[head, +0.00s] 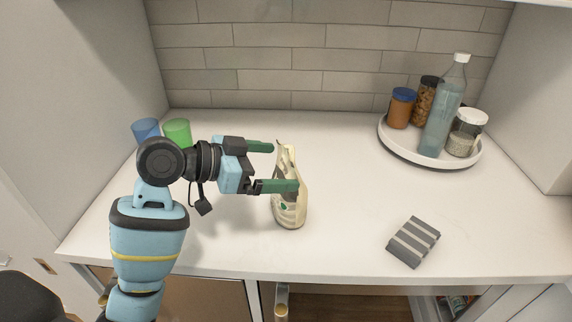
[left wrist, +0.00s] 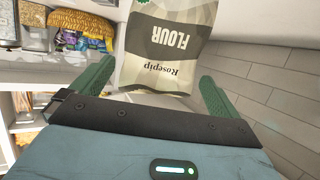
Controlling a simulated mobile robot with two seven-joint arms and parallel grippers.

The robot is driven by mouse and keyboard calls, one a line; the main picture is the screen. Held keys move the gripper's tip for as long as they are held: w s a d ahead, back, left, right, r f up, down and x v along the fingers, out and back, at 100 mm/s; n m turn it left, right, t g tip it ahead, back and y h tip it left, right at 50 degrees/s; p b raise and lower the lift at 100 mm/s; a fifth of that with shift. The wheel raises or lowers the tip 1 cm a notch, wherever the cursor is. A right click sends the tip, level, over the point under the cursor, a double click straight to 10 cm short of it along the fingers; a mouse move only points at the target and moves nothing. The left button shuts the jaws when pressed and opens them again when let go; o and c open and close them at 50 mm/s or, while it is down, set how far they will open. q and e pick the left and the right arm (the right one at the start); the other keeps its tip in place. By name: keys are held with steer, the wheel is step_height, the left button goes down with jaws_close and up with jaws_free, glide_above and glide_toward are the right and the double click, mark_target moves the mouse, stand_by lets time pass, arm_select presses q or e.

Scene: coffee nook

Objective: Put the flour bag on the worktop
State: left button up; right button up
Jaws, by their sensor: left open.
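The flour bag (head: 290,208) stands upright on the white worktop (head: 335,245), left of the middle in the head view. It is cream and grey. In the left wrist view the flour bag (left wrist: 170,45) shows its label upside down, between the finger tips. My left gripper (head: 285,167) is open, with its green fingers at the upper part of the bag, one on the near side and one on the far side. In the left wrist view both fingers of my left gripper (left wrist: 155,88) stand apart from the bag's sides. My right gripper is in neither view.
A round white tray (head: 400,148) with a bottle and several jars stands at the back right. A striped grey cloth (head: 413,242) lies at the front right. A blue cup (head: 146,130) and a green cup (head: 178,132) stand behind my left arm. The worktop's middle is clear.

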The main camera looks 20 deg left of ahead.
arm_select(q)
steer(key=v, duration=0.8)
steer(key=shift+s, duration=0.1)
steer(key=shift+a+f, duration=0.1)
